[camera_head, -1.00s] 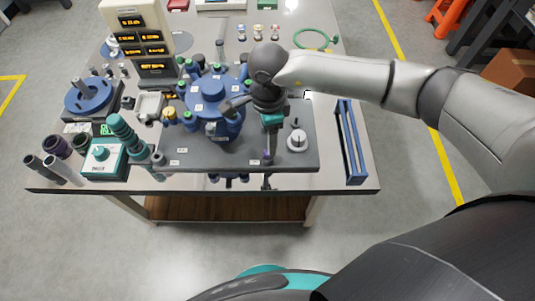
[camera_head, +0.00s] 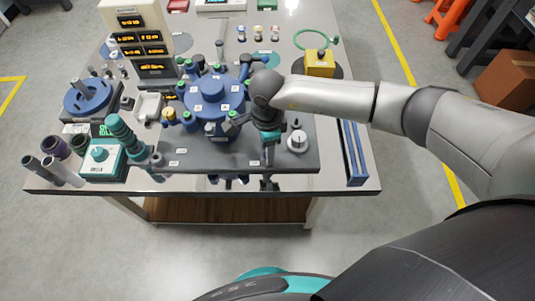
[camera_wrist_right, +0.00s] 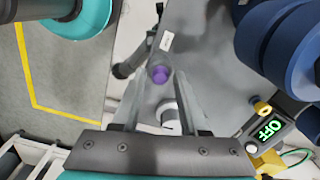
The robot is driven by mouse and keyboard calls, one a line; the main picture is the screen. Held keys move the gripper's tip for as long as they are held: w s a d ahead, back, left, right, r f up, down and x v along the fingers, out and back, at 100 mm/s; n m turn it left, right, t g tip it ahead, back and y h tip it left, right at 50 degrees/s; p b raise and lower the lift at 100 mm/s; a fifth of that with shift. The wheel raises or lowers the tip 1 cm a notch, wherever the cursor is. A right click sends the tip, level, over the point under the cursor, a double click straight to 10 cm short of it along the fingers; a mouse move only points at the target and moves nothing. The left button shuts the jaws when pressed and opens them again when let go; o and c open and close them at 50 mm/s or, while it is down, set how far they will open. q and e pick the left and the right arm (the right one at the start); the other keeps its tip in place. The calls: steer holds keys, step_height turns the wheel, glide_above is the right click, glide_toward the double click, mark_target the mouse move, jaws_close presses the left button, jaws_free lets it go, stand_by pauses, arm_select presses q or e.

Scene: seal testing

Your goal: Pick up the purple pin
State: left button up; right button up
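The purple pin (camera_wrist_right: 160,74) shows its round purple top in the right wrist view, between the far ends of my fingers. My right gripper (camera_wrist_right: 161,88) is open, with one finger on each side of the pin and a visible gap between them. I cannot tell whether either finger touches it. In the head view, my right gripper (camera_head: 268,158) points down at the front of the dark grey plate (camera_head: 220,160). The pin is hidden behind the gripper there. My left gripper is not in view.
A blue round fixture with cylinders (camera_head: 210,90) stands left of my right gripper. A white knob (camera_head: 297,141) is close on its right. A blue rail frame (camera_head: 354,150) lies further right. A teal stepped column (camera_head: 125,132) stands at the left.

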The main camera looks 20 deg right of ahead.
jaws_close()
steer(key=shift+r, duration=0.15)
stand_by(0.4)
